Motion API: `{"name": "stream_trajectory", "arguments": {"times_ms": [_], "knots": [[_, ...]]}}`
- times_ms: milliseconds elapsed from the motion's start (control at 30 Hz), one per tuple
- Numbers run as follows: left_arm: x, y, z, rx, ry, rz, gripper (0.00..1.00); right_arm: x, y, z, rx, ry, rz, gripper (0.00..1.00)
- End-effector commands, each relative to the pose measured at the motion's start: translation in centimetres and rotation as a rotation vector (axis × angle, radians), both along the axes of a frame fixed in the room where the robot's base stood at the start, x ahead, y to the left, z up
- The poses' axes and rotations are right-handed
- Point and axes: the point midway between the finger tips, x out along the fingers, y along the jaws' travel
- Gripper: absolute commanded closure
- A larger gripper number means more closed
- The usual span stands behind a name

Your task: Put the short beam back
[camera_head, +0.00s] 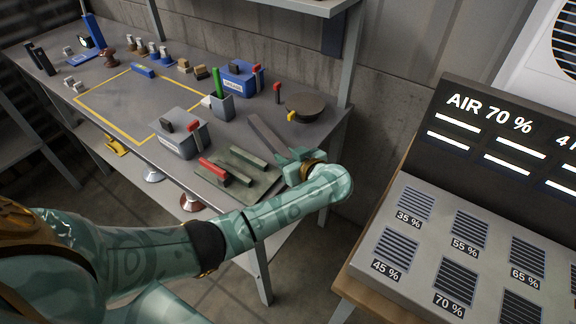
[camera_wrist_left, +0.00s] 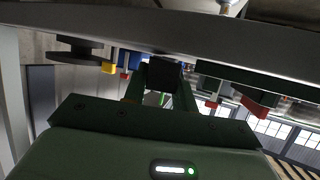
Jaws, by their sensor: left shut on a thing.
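My left gripper (camera_head: 293,158) is shut on a plain grey bar, the short beam (camera_head: 267,136), at the right end of the workbench. The beam runs from the jaws toward the back left. Its held end is hidden by the fingers. A dark piece (camera_wrist_left: 163,74) shows between the left gripper's fingers in the left wrist view. Just left of the gripper, a flat greenish tray (camera_head: 258,190) bears a dark bar (camera_head: 249,157) and a red-handled tool (camera_head: 213,168). I cannot tell whether the beam touches the bench. My right gripper is not in view.
A grey bin (camera_head: 176,143) and a dark cup with a green stick (camera_head: 222,106) stand left of the tray. A round dark pan (camera_head: 305,106) sits behind the beam. A shelf post (camera_head: 350,55) rises at the back right. The yellow-outlined area (camera_head: 112,112) is mostly clear.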

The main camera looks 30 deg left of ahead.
Motion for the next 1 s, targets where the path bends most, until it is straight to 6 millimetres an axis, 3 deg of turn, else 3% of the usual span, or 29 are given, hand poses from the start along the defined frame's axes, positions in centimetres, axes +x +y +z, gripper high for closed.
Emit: {"name": "stream_trajectory", "arguments": {"times_ms": [67,400,433,767,1000], "knots": [[0.4,0.0,-1.2,0.001,0.000,-0.001,1.00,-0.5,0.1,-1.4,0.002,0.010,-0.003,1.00],[0.4,0.0,-0.7,0.000,-0.003,-0.001,1.00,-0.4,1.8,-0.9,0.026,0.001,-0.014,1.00],[0.4,0.0,-0.7,-0.001,-0.002,0.000,0.65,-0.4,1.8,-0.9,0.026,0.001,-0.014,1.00],[0.4,-0.1,-0.4,-0.001,-0.002,-0.001,0.64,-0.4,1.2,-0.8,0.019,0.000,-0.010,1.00],[-1.4,-3.5,1.7,-0.006,-0.004,-0.003,0.64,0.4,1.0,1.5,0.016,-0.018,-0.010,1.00]]}}
